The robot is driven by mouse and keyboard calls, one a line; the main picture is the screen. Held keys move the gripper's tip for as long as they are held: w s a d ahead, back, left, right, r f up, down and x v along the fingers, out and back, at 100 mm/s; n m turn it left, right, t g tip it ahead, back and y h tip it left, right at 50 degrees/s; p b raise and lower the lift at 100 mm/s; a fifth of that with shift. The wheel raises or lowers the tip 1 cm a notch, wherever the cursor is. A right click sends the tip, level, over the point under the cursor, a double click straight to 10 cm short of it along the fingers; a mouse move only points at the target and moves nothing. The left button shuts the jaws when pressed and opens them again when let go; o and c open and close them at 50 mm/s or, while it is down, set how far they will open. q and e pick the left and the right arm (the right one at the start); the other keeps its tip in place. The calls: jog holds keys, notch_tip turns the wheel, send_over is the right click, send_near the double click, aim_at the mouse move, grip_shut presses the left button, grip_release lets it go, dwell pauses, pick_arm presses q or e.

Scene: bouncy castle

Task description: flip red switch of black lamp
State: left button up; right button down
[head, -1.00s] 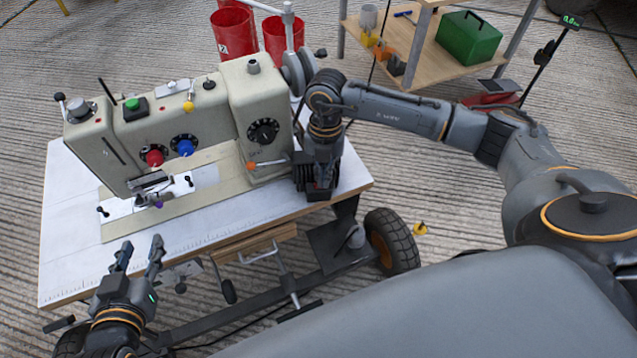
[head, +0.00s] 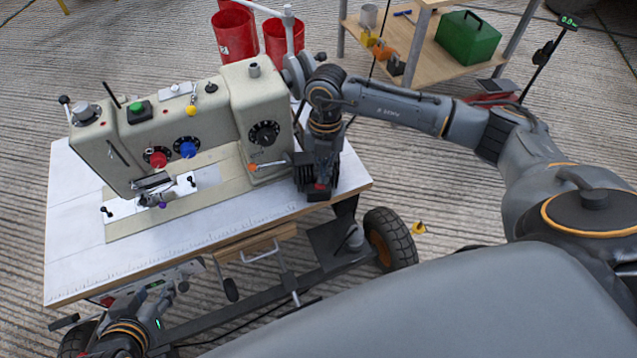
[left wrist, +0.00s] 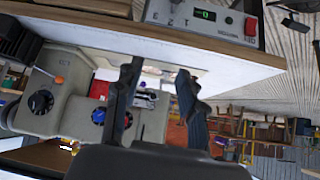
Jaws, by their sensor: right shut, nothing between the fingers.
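I cannot make out a black lamp for sure. A small dark block with a red spot (head: 320,187) sits at the tip of my right gripper (head: 318,178), on the right end of the white table. I cannot tell whether it is the lamp's base or part of the gripper. The right gripper points down and is shut. My left gripper (left wrist: 157,82) is open and empty in the left wrist view. In the head view its fingers are mostly hidden at the table's front left edge. A grey control box (left wrist: 205,20) with a green display and red switch (left wrist: 250,27) shows beyond the fingers.
A beige sewing machine (head: 195,140) with red and blue knobs stands on the white table (head: 75,265). Red buckets (head: 235,35) and a wooden shelf with a green box (head: 467,38) are behind. A black wheel (head: 397,240) is below the table's right end.

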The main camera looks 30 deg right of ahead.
jog(key=shift+r+p, duration=0.55)
jog(key=shift+r, duration=0.15)
jog(key=shift+r+p, duration=0.5)
jog(key=shift+r, duration=0.3)
pick_arm(q)
jog(key=s+a+f+g+y+p, duration=0.1)
jog(key=s+g, duration=0.3)
jog(key=s, duration=0.4)
jog(key=shift+a+f+g+p, duration=0.4)
jog(key=shift+a+f+p, duration=0.1)
jog(key=shift+a+f, duration=0.3)
pick_arm(e)
jog(key=shift+r, duration=0.95)
